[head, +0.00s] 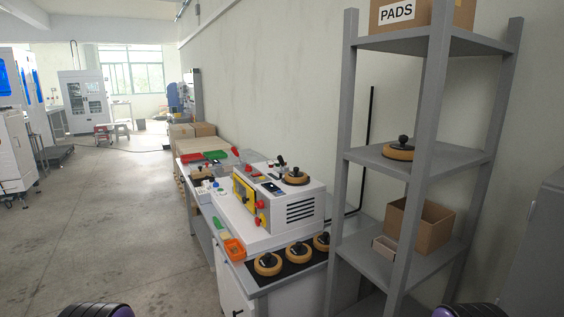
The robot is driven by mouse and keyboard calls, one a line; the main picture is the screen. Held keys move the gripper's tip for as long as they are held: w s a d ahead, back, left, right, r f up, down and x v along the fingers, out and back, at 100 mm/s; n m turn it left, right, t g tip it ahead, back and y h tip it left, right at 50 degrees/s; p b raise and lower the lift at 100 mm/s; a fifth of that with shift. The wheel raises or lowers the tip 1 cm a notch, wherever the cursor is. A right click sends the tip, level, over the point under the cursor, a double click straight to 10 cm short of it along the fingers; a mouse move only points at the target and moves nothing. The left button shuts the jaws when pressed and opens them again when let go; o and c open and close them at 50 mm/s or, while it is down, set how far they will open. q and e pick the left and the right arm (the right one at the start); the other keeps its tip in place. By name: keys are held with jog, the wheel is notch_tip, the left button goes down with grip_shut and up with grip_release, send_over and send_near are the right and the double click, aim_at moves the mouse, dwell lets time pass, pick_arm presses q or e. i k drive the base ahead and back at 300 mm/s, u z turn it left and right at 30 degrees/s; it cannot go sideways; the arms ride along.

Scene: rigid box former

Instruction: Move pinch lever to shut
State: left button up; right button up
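The white box-former machine (285,203) stands on a bench in the middle of the view. It has a yellow-framed front panel (244,194) with red knobs and a vented side. Small levers and knobs sit on its top, among them a short dark lever (281,161). A red-tipped handle (236,151) rises near its far end. I cannot tell which of these is the pinch lever, or its position. Neither of my grippers is in view; only dark rounded parts of my arms show at the bottom edge.
A grey shelf rack (433,150) stands close on the right, with a PADS box (396,14) and an open cardboard box (421,226). The floor on the left is clear.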

aim_at(280, 157)
jog(key=u, duration=1.6)
jog(key=i, duration=4.4)
jog(key=z, duration=4.15)
